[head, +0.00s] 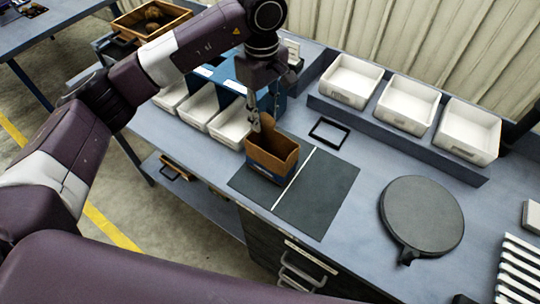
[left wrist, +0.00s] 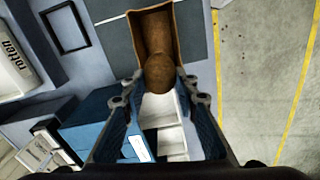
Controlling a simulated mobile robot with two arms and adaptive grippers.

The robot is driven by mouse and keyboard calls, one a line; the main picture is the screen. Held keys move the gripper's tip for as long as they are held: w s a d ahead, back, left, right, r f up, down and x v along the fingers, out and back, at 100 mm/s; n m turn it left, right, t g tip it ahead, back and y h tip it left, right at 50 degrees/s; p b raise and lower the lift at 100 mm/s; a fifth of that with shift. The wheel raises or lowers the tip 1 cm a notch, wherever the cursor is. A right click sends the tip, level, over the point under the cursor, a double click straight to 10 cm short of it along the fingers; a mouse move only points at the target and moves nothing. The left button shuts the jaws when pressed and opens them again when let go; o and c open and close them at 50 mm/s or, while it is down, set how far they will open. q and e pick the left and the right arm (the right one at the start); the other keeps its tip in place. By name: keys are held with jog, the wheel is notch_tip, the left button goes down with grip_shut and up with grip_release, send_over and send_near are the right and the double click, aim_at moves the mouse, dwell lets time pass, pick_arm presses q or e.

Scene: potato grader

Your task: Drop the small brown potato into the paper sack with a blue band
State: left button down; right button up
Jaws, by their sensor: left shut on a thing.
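The small brown potato (left wrist: 159,74) is between the fingertips of my left gripper (left wrist: 159,82); in the head view it shows as a small brown shape (head: 267,121). My left gripper (head: 259,122) points down and is shut on it. The open paper sack (head: 272,158) stands upright on the dark mat, with a blue band low on its side. In the head view the potato overlaps the sack's back rim. In the left wrist view it overlaps one end of the sack's mouth (left wrist: 153,27). Its exact height over the rim is hard to tell. My right gripper is out of view.
A dark mat (head: 318,195) with a white line lies under the sack. Around it are a black frame (head: 329,133), a round grey plate (head: 421,215), a blue rack (head: 226,75) with white bins (head: 230,127), and white bins on a ledge (head: 408,104). The mat's right half is clear.

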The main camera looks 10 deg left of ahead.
pick_arm(q)
jog(key=shift+d+f, duration=0.1)
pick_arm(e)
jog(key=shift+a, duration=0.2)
pick_arm(q)
jog(key=c, duration=1.8)
grip_release()
jog(key=o, duration=0.4)
jog(key=shift+c, duration=0.2)
jog(key=shift+r, duration=0.3)
notch_tip(320, 180, up, 11)
jog(key=shift+r, duration=0.2)
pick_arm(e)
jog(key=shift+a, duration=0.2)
pick_arm(q)
jog(key=shift+f, duration=0.1)
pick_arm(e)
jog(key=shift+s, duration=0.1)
